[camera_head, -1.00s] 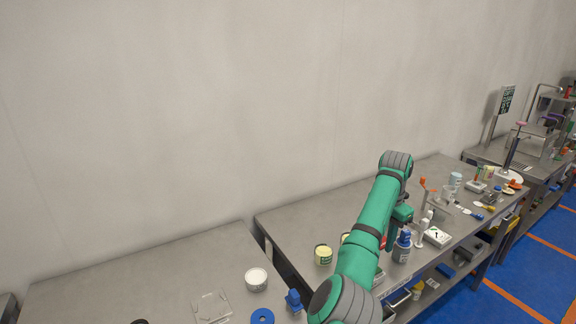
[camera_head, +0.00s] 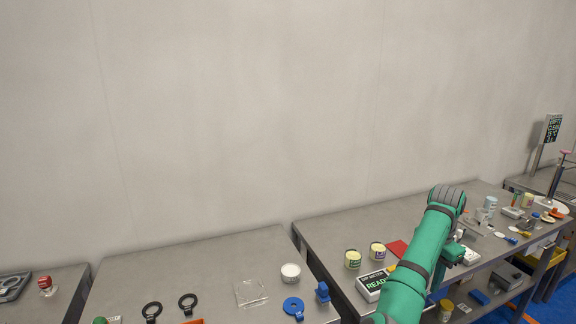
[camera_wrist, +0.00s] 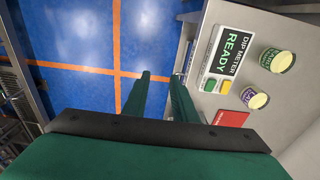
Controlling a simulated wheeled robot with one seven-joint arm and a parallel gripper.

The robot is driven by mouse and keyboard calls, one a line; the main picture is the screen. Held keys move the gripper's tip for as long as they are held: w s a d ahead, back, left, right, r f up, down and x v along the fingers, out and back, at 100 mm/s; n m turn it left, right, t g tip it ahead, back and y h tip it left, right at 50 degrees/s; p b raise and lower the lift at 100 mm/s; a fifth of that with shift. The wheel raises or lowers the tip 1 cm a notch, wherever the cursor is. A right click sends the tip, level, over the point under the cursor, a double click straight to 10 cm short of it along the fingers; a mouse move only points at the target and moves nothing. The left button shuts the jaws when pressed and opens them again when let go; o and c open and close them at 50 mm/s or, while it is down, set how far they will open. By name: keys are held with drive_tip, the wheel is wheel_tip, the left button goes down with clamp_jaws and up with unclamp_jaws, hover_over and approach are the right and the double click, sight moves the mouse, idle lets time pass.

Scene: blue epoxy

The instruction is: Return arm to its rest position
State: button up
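My green arm (camera_head: 428,245) rises from the lower edge of the head view and bends over the right-hand workbench. My gripper (camera_wrist: 160,75) shows in the wrist view as two green fingers with a gap between them. Nothing is held in the gap; blue floor shows through it. The fingers point out past the front edge of the bench, beside the DIP METER box (camera_wrist: 224,60). In the head view the fingers cannot be made out clearly behind the arm.
Two labelled tubs (camera_head: 353,259) and a red mat (camera_head: 397,248) lie near my arm. The left bench (camera_head: 200,265) holds a white tub (camera_head: 290,273), a blue ring (camera_head: 293,308) and two black rings. The wall behind is bare. Blue floor (camera_wrist: 85,85) lies in front.

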drive_tip(key=s+d+f+n+t+h, duration=0.1)
drive_tip(key=s+f+h, duration=0.15)
drive_tip(key=f, duration=1.25)
drive_tip(key=s+f+n+t+h, duration=0.1)
drive_tip(key=s+f+h, duration=0.15)
drive_tip(key=f, duration=1.25)
drive_tip(key=s+a+f+n+t, duration=0.45)
drive_tip(key=s+a+f, duration=0.45)
drive_tip(key=s+f, duration=0.35)
drive_tip(key=s+a+r+n+t+y, duration=0.1)
drive_tip(key=s+a+r+n+t, duration=0.15)
drive_tip(key=s+a, duration=0.65)
drive_tip(key=s+a+r+n+t+y, duration=0.1)
drive_tip(key=s+a+n+t, duration=0.15)
drive_tip(key=s+a, duration=0.7)
drive_tip(key=s+a+r+n+t+y, duration=0.1)
drive_tip(key=s+a+r+t+y, duration=0.1)
drive_tip(key=s+a+r, duration=0.5)
drive_tip(key=s+a+r+n+t+y, duration=0.1)
drive_tip(key=s+a+r, duration=0.5)
drive_tip(key=r, duration=0.8)
drive_tip(key=s, duration=0.3)
drive_tip(key=shift+a+r+t+y, duration=0.2)
drive_tip(key=shift+a+t+y, duration=0.15)
drive_tip(key=shift+y, duration=0.05)
